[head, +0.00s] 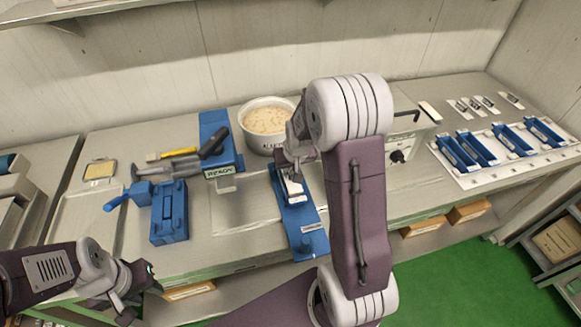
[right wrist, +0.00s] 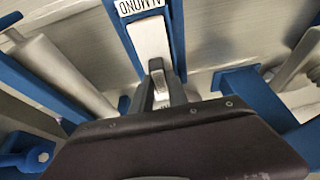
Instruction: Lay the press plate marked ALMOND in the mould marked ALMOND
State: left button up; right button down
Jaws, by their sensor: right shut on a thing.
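The blue mould (head: 308,243) lies on the worktop in front of the kettle. In the right wrist view an upside-down ALMOND label (right wrist: 138,7) shows at its end. The white press plate (right wrist: 150,40) is between the mould's blue walls; it also shows in the head view (head: 294,190). My right gripper (right wrist: 160,92) is shut on the plate's grip. I cannot tell whether the plate rests on the mould's floor, and any marking on the plate is hidden or too small to read. My left gripper (head: 145,278) is away from the mould at the lower left, its jaws unclear.
A white kettle (head: 262,120) of nougat stands behind the mould. A blue stand (head: 222,140) and a blue press-like tool (head: 170,215) are to the left. A white tray (head: 470,180) with several blue moulds is at the right, with several small plates behind.

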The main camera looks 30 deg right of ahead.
jog(key=shift+f+b, duration=0.35)
jog(key=shift+f, duration=0.25)
dwell(0.7)
jog(key=c, duration=0.8)
grip_release()
jog(key=shift+r, duration=0.1)
notch_tip(320, 180, up, 8)
jog(key=p, duration=0.7)
dwell(0.4)
